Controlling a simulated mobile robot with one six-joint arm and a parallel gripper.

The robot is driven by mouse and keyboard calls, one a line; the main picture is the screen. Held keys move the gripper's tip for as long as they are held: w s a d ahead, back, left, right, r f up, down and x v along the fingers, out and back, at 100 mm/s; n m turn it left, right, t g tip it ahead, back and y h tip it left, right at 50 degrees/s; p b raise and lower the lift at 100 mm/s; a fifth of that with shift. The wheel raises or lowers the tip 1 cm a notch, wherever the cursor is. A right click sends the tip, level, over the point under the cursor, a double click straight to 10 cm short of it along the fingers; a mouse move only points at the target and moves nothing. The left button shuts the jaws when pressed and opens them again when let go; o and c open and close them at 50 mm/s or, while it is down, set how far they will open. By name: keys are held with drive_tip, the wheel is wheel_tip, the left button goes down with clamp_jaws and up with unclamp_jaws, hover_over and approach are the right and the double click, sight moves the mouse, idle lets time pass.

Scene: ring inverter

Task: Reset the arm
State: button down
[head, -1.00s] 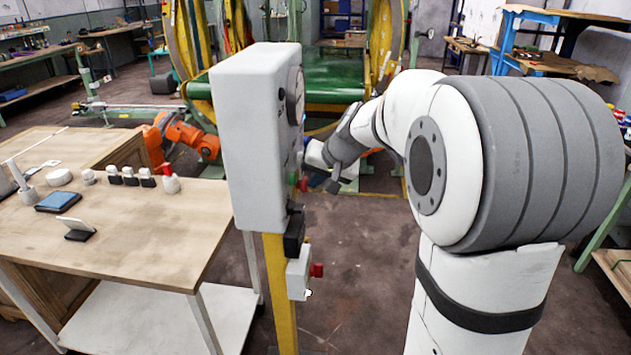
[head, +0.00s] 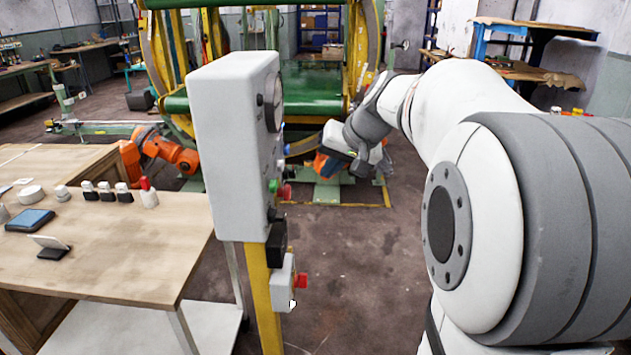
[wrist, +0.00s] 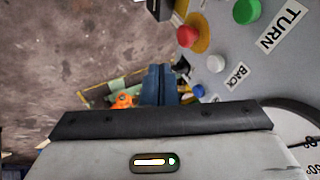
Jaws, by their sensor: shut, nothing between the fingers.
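My gripper (head: 322,168) is in the head view, to the right of the grey control box and apart from it. In the wrist view its dark fingers (wrist: 160,84) are closed together with nothing between them. The grey control box (head: 225,150) stands upright on a yellow post, its button face turned right. In the wrist view the box face (wrist: 250,70) fills the right side. It carries a red button on a yellow ring (wrist: 187,36), a green button (wrist: 246,11), a white button (wrist: 216,63) and the labels TURN and BACK. The box face is seen edge-on in the head view.
A wooden table (head: 130,245) with small switches and a blue tablet-like object (head: 30,220) stands at left. A small box with a red button (head: 301,281) hangs on the yellow post (head: 262,315). An orange robot arm (head: 165,150) and green-yellow machine (head: 310,90) stand behind. Floor right of the post is open.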

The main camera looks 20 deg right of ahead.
drive_tip(key=shift+v, duration=0.9)
drive_tip(key=s+a+f+n+g+h+p, duration=0.1)
drive_tip(key=s+a+f, duration=0.1)
drive_tip(key=s+f, duration=0.2)
drive_tip(key=s+a+f+n+g+h+p, duration=0.1)
drive_tip(key=s+a+f, duration=0.2)
drive_tip(key=s, duration=0.7)
drive_tip(key=s+a+f+n+g+h+p, duration=0.1)
drive_tip(key=s+a+f, duration=0.1)
drive_tip(key=s+f, duration=0.3)
drive_tip(key=s, duration=0.3)
drive_tip(key=shift+a+f+g, duration=0.3)
drive_tip(key=shift+f+g, duration=0.05)
drive_tip(key=shift+g, duration=0.05)
drive_tip(key=c, duration=2.2)
unclamp_jaws()
